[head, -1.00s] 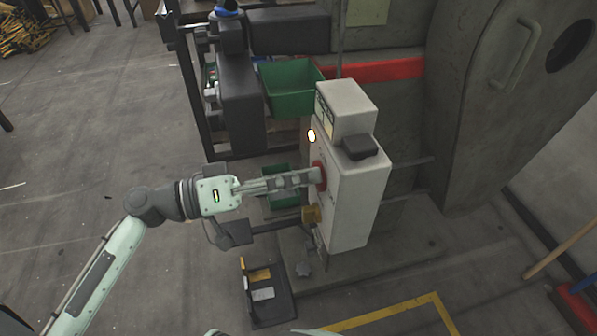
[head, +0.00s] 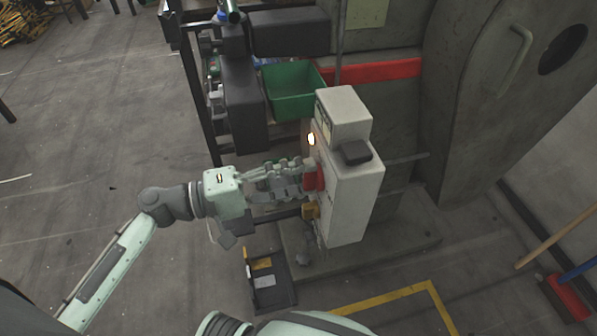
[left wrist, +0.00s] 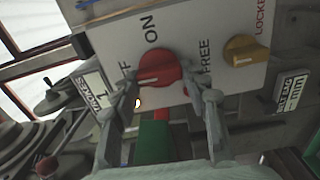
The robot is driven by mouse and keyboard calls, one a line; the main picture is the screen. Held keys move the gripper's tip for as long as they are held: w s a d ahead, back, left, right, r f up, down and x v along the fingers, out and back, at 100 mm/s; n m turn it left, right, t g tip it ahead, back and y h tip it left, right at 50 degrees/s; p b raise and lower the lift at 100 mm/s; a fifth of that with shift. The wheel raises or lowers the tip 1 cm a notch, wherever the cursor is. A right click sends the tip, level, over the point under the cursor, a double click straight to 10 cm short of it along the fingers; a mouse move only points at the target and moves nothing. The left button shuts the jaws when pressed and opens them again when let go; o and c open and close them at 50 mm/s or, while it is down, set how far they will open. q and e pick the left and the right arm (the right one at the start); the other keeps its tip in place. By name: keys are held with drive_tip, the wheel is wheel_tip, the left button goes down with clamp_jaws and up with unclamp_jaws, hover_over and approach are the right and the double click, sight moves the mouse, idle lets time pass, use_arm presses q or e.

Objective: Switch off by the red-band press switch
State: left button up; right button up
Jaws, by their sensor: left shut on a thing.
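The red switch knob (head: 312,179) is on the front of a pale grey control box (head: 353,190) in front of the press with the red band (head: 375,70). My left gripper (head: 307,178) has its fingers around the knob, shut on it. In the left wrist view the red knob (left wrist: 158,68) sits between the two fingers, with ON above it and a partly covered OFF to its left. A pale mark shows on the knob's lower left; I cannot tell its exact setting. A small lamp (head: 311,139) above the knob is lit. My right gripper is out of view.
A yellow knob (left wrist: 245,50) marked FREE and LOCKED is beside the red one. A green bin (head: 293,92) and a dark rack (head: 240,105) stand behind my gripper. A black stand (head: 268,283) is on the floor below. Open floor lies at the left.

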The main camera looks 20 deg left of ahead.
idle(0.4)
use_arm(q)
drive_tip(key=o, duration=1.2)
drive_tip(key=shift+c, duration=0.2)
drive_tip(key=v, duration=1.2)
